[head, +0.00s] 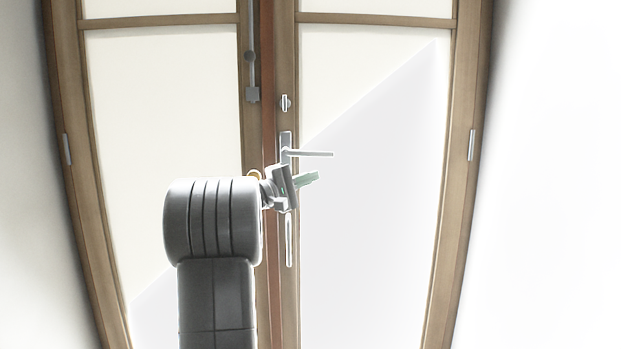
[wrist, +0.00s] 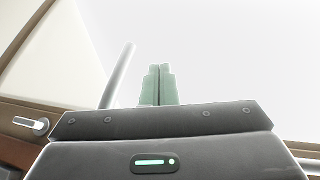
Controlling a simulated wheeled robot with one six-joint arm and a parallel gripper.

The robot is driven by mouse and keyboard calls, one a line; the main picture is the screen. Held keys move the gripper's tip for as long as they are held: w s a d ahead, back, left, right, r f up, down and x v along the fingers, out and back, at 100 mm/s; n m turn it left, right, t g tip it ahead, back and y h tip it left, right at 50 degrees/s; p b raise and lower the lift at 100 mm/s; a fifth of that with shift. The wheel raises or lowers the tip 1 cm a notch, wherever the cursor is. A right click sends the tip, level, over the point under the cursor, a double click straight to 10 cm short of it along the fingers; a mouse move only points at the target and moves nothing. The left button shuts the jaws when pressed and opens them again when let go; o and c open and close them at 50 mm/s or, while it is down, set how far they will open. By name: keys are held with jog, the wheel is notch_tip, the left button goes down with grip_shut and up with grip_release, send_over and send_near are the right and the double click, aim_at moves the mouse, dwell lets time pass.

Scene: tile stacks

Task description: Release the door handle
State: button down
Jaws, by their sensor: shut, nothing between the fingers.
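The silver door handle (head: 315,153) is a lever on the right leaf of a wooden double door, and it points right, near level. My gripper (head: 313,177) is just below the lever in the head view. Its pale green fingers are together with nothing between them. In the wrist view the handle's lever (wrist: 118,75) rises as a grey bar to the left of my closed fingers (wrist: 159,70), with a gap between them. The lever's root is hidden behind my gripper's body there.
A thumb-turn lock (head: 286,103) sits above the handle, and a long silver plate (head: 289,240) is below it. A bolt (head: 252,92) is on the left leaf (head: 160,130). White walls flank the door frame (head: 468,100).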

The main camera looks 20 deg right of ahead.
jog(key=f+p+v, duration=0.2)
jog(key=v, duration=0.8)
jog(key=shift+s+d, duration=0.1)
jog(key=shift+d, duration=0.1)
jog(key=r+x, duration=0.2)
jog(key=x, duration=0.7)
jog(key=w+a+m+y+p, duration=0.2)
jog(key=y+p, duration=0.8)
jog(key=p, duration=1.4)
jog(key=a+m, duration=0.2)
jog(key=a, duration=0.2)
jog(key=shift+w+m+g, duration=0.3)
jog(key=shift+w+g, duration=0.1)
jog(key=shift+a+f+y+p, duration=0.1)
jog(key=shift+f+y+p, duration=0.05)
jog(key=shift+y+p, duration=0.15)
